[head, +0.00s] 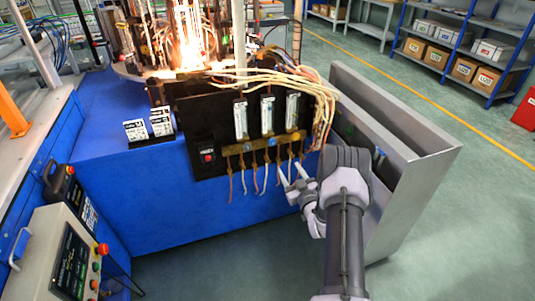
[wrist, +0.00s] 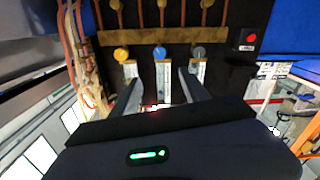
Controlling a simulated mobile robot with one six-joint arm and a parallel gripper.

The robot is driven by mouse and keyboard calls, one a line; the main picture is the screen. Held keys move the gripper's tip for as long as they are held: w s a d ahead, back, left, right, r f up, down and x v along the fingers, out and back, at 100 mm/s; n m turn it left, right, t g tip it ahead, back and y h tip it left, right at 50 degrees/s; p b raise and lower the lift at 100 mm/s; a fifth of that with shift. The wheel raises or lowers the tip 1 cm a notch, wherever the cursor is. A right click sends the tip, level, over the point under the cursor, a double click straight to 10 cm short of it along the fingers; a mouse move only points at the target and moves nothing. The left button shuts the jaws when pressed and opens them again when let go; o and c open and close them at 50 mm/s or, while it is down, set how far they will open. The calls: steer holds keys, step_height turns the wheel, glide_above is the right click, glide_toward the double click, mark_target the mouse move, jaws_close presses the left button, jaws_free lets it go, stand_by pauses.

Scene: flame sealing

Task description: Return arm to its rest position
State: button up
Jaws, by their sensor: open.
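My gripper (head: 292,172) is in front of the lower right of the black burner panel (head: 222,116), near the hanging tubes. Its two fingers are apart with nothing between them. In the wrist view my gripper (wrist: 160,84) points at the panel, which appears upside down there. The blue knob (wrist: 160,53) lies between the finger lines, with the yellow knob (wrist: 121,53) and the grey knob (wrist: 197,52) to either side. I cannot tell the exact gap to the panel. The flow tubes are partly hidden by my gripper in the wrist view.
A grey metal bin (head: 420,150) stands close right of my arm. A blue machine base (head: 150,205) is behind and left. Bright flames (head: 190,40) burn above the panel. A control box (head: 70,255) stands at front left. The green floor (head: 490,235) is free at right.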

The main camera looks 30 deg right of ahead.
steer(key=w+a+r+m+g, duration=0.1)
steer(key=w+a+r+g, duration=0.1)
steer(key=r, duration=0.6)
steer(key=w+a+r+m+g, duration=0.1)
steer(key=w+a+r, duration=0.15)
steer(key=r, duration=0.55)
steer(key=s+a+r+m+g, duration=0.25)
steer(key=s+a+r, duration=0.35)
steer(key=a+r, duration=0.45)
steer(key=s+a+g+y, duration=0.3)
steer(key=s+a, duration=0.8)
steer(key=s, duration=0.4)
steer(key=s+a+r+g+y, duration=0.1)
steer(key=s+a+g+y, duration=0.2)
steer(key=s+a, duration=0.8)
steer(key=s, duration=0.5)
steer(key=shift+a, duration=0.4)
steer(key=shift+w+r, duration=0.1)
